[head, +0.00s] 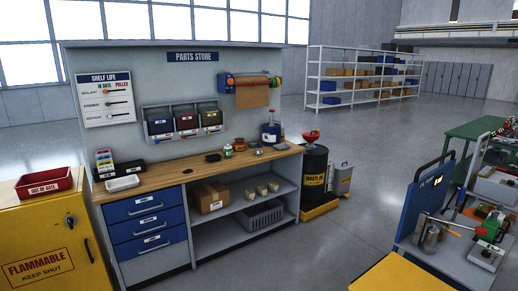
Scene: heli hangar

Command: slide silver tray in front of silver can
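A shallow, pale silver-white tray (122,184) lies on the left end of the wooden workbench (170,176), near its front edge. It is the likeliest silver tray and looks empty. A small silver-grey object (258,151) stands near the right end of the bench top; it may be the silver can, but it is too small to be sure. The tray and this object are far apart along the bench. My gripper is not in view.
A blue-and-white jug (271,133) stands at the right end. A red bin (43,186) sits on the yellow cabinet (50,240). Open floor (355,215) separates the bench from a cluttered cart (440,262).

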